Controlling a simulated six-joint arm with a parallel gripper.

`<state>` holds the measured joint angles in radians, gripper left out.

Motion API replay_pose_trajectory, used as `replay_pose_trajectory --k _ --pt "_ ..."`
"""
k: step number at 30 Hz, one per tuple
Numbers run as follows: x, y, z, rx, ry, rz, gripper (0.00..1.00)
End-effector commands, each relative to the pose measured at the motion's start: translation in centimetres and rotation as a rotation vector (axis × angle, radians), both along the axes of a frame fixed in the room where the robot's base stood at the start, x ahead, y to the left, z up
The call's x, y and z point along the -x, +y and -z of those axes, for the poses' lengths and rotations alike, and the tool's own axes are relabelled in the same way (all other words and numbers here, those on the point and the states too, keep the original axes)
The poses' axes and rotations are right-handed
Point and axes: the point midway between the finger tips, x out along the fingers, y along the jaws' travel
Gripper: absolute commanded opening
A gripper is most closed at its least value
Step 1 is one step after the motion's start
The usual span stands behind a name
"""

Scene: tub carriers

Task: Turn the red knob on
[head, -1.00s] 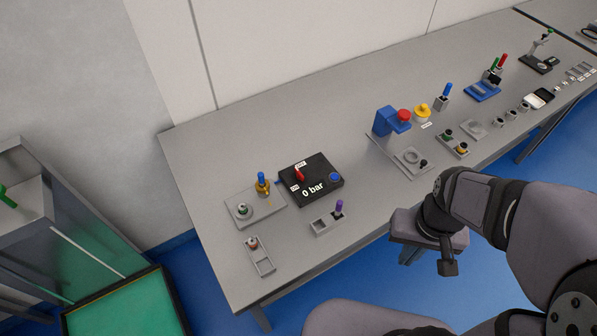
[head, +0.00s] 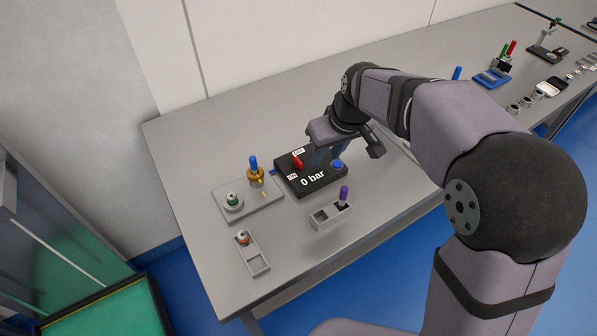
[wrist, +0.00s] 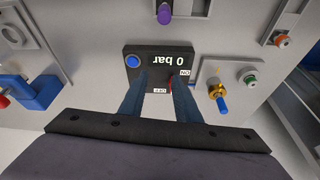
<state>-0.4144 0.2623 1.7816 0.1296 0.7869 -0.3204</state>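The black box (head: 318,178) sits on the grey table and its display reads "0 bar". The red knob (head: 298,162) is on its top, with its handle toward the OFF label (head: 298,152); the ON label (head: 292,176) is at the box's left edge. My gripper (head: 328,157) is above the box, just right of the knob. In the wrist view its two blue fingers (wrist: 160,79) are apart with nothing held. The red knob (wrist: 172,84) shows there beside the right finger, partly hidden by it. I cannot tell whether they touch.
A blue button (head: 337,164) is at the box's right corner. A plate (head: 262,212) with a brass, blue-topped valve stands left of the box. A grey holder (head: 322,216) with a purple-topped piece stands in front. The table's far left corner is clear.

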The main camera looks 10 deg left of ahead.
Motion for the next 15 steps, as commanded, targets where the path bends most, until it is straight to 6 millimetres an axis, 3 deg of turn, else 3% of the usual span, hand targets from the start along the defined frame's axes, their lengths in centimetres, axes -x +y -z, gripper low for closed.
replay_pose_trajectory --k 1,3,6,15 --pt "-0.6 1.8 1.1 -0.009 -0.016 -0.039 0.3" --pt "-1.1 3.6 1.1 -0.02 -0.035 -0.079 0.3" --pt "-1.5 5.1 1.0 -0.029 -0.052 -0.113 0.3" --pt "-1.8 5.8 1.1 -0.032 -0.057 -0.128 0.3"
